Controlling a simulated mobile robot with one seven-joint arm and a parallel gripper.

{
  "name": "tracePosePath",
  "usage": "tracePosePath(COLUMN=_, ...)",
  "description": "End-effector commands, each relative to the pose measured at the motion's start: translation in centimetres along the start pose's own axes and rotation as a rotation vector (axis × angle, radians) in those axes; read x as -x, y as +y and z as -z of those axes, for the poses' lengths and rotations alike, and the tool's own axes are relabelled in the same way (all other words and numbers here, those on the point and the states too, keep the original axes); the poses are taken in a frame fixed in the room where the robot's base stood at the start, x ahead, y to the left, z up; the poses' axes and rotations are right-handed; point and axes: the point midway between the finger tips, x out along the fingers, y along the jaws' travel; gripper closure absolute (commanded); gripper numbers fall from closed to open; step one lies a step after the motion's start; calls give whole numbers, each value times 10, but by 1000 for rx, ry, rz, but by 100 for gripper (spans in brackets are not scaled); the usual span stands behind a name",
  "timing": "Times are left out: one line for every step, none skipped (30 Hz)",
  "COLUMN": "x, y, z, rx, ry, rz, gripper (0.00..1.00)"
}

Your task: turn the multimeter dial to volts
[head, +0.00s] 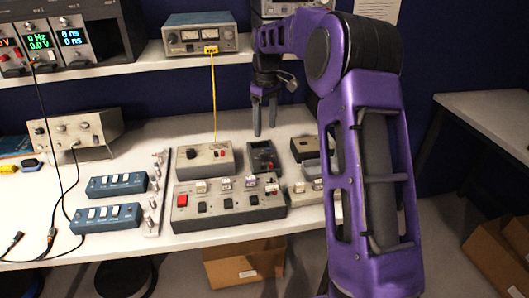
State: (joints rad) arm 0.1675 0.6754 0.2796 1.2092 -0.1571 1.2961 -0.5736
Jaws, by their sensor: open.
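A small dark handheld device (263,158), which looks like the multimeter, lies on the white bench between a grey box and a dark tray-like box. Its dial and markings are too small to read. My gripper (265,130) points down with its two fingers apart and nothing between them. In the picture it is just above the far end of the multimeter. It looks clear of it, but I cannot tell the exact height.
A grey control box (228,205) with a red switch stands in front of the multimeter. A grey box (206,159) is to its left, a dark box (305,148) to its right. A yellow cable (213,100) hangs from the shelf instrument. Blue switch boxes (115,185) lie further left.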

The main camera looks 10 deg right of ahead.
Motion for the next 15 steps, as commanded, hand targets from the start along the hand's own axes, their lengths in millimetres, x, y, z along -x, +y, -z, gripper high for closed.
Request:
tracePosePath(x=-14, y=-1, z=-1, rx=0, ry=-3, rz=2, gripper=34)
tracePosePath(x=-21, y=0, z=-1, rx=0, ry=-3, rz=3, gripper=34)
tracePosePath(x=-30, y=0, z=-1, rx=0, ry=-3, rz=3, gripper=34)
tracePosePath(x=-36, y=-1, z=-1, rx=0, ry=-3, rz=3, gripper=34)
tracePosePath(x=-42, y=-1, z=0, rx=-1, ry=-2, rz=3, gripper=34)
tracePosePath(x=-50, y=-1, z=-1, rx=-1, ry=-2, rz=3, gripper=34)
tracePosePath(x=-56, y=0, z=0, rx=-1, ry=-1, rz=2, gripper=34)
tracePosePath(x=-61, y=0, z=0, rx=-1, ry=-2, rz=2, gripper=34)
tracePosePath(x=-68, y=0, z=0, rx=0, ry=-2, rz=2, gripper=34)
tracePosePath(x=-72, y=0, z=0, rx=0, ry=-1, rz=2, gripper=34)
tracePosePath(x=-76, y=0, z=0, rx=0, ry=-2, rz=2, gripper=34)
tracePosePath(x=-81, y=0, z=0, rx=0, ry=-1, rz=1, gripper=34)
tracePosePath(x=-84, y=0, z=0, rx=0, ry=0, rz=0, gripper=34)
tracePosePath(x=-86, y=0, z=0, rx=0, ry=0, rz=0, gripper=34)
tracePosePath(x=-89, y=0, z=0, rx=0, ry=0, rz=0, gripper=34)
